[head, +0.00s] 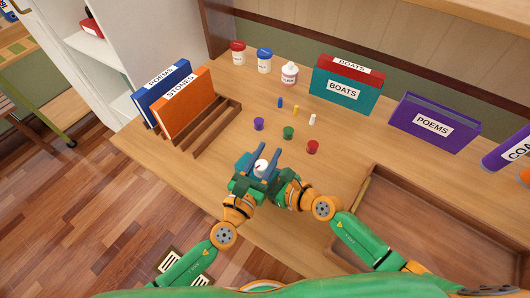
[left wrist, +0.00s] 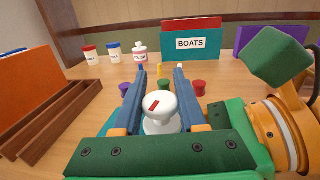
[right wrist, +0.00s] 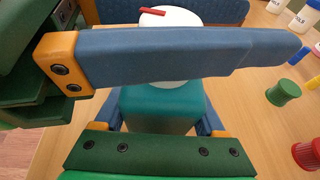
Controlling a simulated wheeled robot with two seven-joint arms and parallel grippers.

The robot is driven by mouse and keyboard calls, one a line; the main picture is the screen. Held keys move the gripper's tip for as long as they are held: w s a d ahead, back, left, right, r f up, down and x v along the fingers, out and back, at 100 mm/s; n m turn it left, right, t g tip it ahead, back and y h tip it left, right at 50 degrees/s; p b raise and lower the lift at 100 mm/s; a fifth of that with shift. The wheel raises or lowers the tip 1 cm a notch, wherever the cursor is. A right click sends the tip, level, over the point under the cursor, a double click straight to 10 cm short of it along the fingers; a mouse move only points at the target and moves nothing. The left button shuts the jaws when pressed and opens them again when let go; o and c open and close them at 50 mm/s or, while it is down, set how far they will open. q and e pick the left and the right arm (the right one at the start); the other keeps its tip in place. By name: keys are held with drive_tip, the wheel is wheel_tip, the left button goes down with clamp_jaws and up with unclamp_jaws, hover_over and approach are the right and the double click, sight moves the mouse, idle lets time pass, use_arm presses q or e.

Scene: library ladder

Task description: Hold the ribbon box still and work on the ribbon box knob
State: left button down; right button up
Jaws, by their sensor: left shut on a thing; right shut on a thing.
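The ribbon box (right wrist: 158,108) is a teal block on the table, best seen in the right wrist view. Its knob (left wrist: 160,105) is white and round with a red mark on top; it also shows in the head view (head: 261,166). My left gripper (left wrist: 160,95) has its blue fingers on either side of the knob, shut on it. My right gripper (right wrist: 160,118) is shut on the box body from the side, a finger on each side of it. The left gripper hides much of the box in the head view, and its finger crosses the right wrist view.
Purple (head: 259,124), green (head: 288,133) and red (head: 313,147) spools stand just beyond the grippers. A wooden book rack (head: 215,130) is at left, and a brown tray (head: 430,225) is at right. Jars and the boats box (head: 345,88) stand at the back.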

use_arm(q)
drive_tip(key=shift+s+d+m+g+h, duration=0.25)
drive_tip(key=shift+m+g+h, duration=1.15)
drive_tip(key=shift+g, duration=0.15)
drive_tip(key=shift+s+d+m+g+h, duration=0.25)
drive_tip(key=shift+m+g+h, duration=1.15)
drive_tip(key=shift+g, duration=0.2)
drive_tip(key=shift+s+d+m+g+h, duration=0.25)
drive_tip(key=shift+m+g+h, duration=1.1)
drive_tip(key=shift+g, duration=0.5)
drive_tip(key=c, duration=0.5)
unclamp_jaws()
drive_tip(key=shift+s, duration=0.1)
drive_tip(key=shift+a, duration=0.15)
drive_tip(key=v, duration=1.2)
drive_tip(key=shift+f, duration=0.15)
drive_tip(key=shift+o, duration=0.2)
